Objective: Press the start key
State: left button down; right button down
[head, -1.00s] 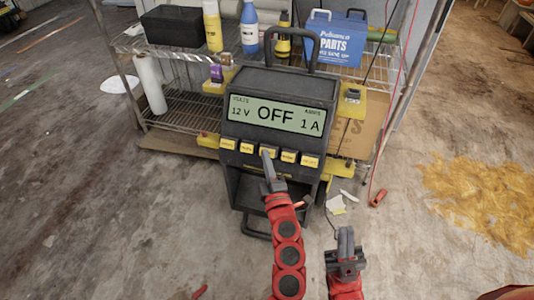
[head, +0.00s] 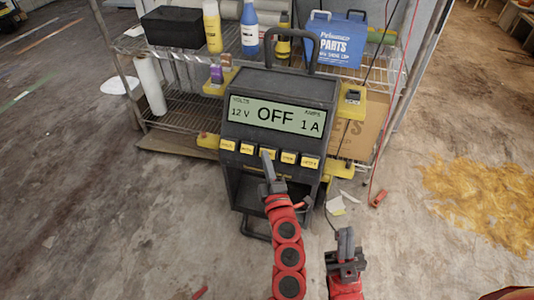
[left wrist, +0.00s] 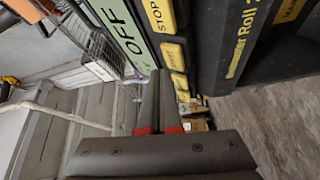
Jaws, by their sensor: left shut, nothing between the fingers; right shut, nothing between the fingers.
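The dark charger (head: 240,160) stands upright on the floor, its display (head: 276,115) reading 12 V, OFF and 1 A. A row of yellow keys runs below it. My left gripper (head: 267,160) is shut and empty, its tips at the middle key (head: 268,154) and partly covering it. In the left wrist view the left fingertips (left wrist: 160,74) are close beside a key (left wrist: 173,56) whose label looks like START. The STOP key (left wrist: 155,15) is above it. I cannot tell whether the tips touch. My right gripper (head: 345,235) is shut and empty, low and right of the charger.
A wire shelf (head: 185,105) behind holds bottles, a black box (head: 172,27) and a blue parts box (head: 335,40). A cardboard box (head: 362,120) stands behind right. A red cable hangs at right. Floor (head: 80,200) at left is mostly clear.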

pick_arm(q)
jog(key=shift+w, duration=0.1)
dwell(0.7)
jog(key=shift+w+d+f, duration=0.15)
jog(key=shift+w+f, duration=0.1)
jog(key=shift+w+d+f+b, duration=0.1)
jog(key=shift+w+f+b, duration=0.15)
jog(key=shift+w+b, duration=0.1)
dwell(0.8)
jog(key=shift+s+a+r+p, duration=0.3)
jog(key=shift+s+r+p, duration=0.2)
jog(key=shift+s+p, duration=0.2)
jog(key=shift+s+a+r+p, duration=0.2)
jog(key=shift+s+r+p, duration=0.3)
jog(key=shift+s, duration=0.2)
jog(key=shift+s+a+r+p, duration=0.2)
jog(key=shift+s+r+p, duration=0.15)
jog(key=shift+s+p, duration=0.3)
jog(key=shift+s+a+r+p, duration=0.2)
jog(key=shift+s+r+p, duration=0.3)
jog(key=shift+s, duration=0.2)
